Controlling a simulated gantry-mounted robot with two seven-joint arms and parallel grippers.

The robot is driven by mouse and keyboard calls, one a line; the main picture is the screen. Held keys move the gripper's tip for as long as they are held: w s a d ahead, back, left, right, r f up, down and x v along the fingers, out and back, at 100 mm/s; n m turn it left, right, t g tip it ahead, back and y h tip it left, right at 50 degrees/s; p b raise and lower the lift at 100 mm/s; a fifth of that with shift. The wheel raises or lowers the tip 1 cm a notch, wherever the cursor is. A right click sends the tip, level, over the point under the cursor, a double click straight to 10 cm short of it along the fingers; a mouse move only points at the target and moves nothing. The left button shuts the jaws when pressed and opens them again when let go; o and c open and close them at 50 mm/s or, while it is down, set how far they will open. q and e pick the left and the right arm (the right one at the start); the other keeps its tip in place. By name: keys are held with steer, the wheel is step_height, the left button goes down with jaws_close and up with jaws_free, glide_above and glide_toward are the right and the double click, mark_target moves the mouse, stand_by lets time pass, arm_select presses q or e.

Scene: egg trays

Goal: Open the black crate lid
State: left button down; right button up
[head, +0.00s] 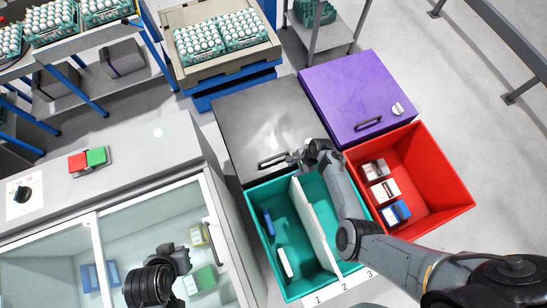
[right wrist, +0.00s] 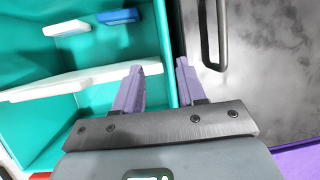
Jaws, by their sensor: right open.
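The black crate lid (head: 262,115) lies flat and shut in the head view, with a dark bar handle (head: 272,161) near its front edge. In the right wrist view the lid (right wrist: 270,75) is at the right and its handle (right wrist: 213,40) stands just right of the fingers. My right gripper (head: 299,157) is open and empty, close beside the handle's right end. Its two fingers (right wrist: 160,68) point toward the seam between lid and teal crate; the handle is not between them. My left gripper (head: 172,258) is low at the left; its fingers are unclear.
The teal crate (head: 325,237) with a white divider (head: 311,223) lies in front of the lid. A purple lid (head: 350,85) and a red crate (head: 440,170) are at the right. A glass-topped cabinet (head: 110,175) stands left, and an egg pallet (head: 190,75) behind.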

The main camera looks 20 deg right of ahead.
steer(key=t, duration=0.1)
glide_toward(274, 157)
step_height(274, 157, up, 2)
steer(key=s+d, duration=0.1)
steer(key=b+x, duration=0.8)
steer(key=b, duration=0.3)
steer(key=shift+w+f+b, duration=0.2)
steer(key=shift+f+b, duration=0.15)
steer(key=shift+w+a+f+b, duration=0.15)
steer(key=shift+a+f+b, duration=0.3)
steer(key=shift+b, duration=0.3)
arm_select(q)
steer(key=s+f+x, duration=0.1)
steer(key=s+x, duration=0.1)
steer(key=x, duration=1.1)
steer(key=shift+s, duration=0.35)
arm_select(e)
steer(key=shift+f, duration=0.15)
arm_select(q)
steer(key=shift+a+f, duration=0.1)
steer(key=shift+a, duration=0.05)
arm_select(e)
steer(key=shift+c, duration=0.4)
jaws_close()
